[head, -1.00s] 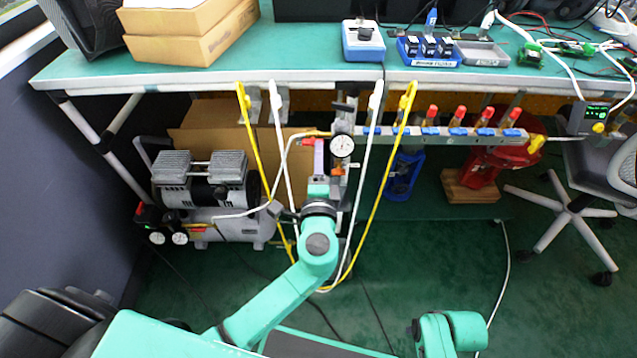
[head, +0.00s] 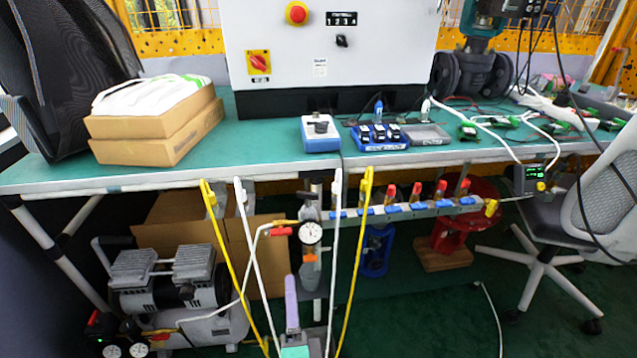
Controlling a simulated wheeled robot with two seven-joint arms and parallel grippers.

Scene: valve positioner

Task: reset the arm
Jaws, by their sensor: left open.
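My left gripper (head: 291,305) shows only in part at the bottom middle of the head view, below the table edge. A pale purple finger points up, with a teal part of my arm under it. It is open, and I see nothing held in it. It is below a round white pressure gauge (head: 310,232) with a red-handled valve (head: 281,231) on its left, and looks apart from both. Yellow and white hoses hang on both sides of it. My right gripper is out of view.
The green-topped table (head: 260,150) carries cardboard boxes (head: 160,130), a white control cabinet (head: 290,60) and a blue-white device (head: 320,132). An air compressor (head: 170,290) stands below left. A manifold (head: 400,208) with red-handled valves runs under the edge. A chair (head: 560,230) stands right.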

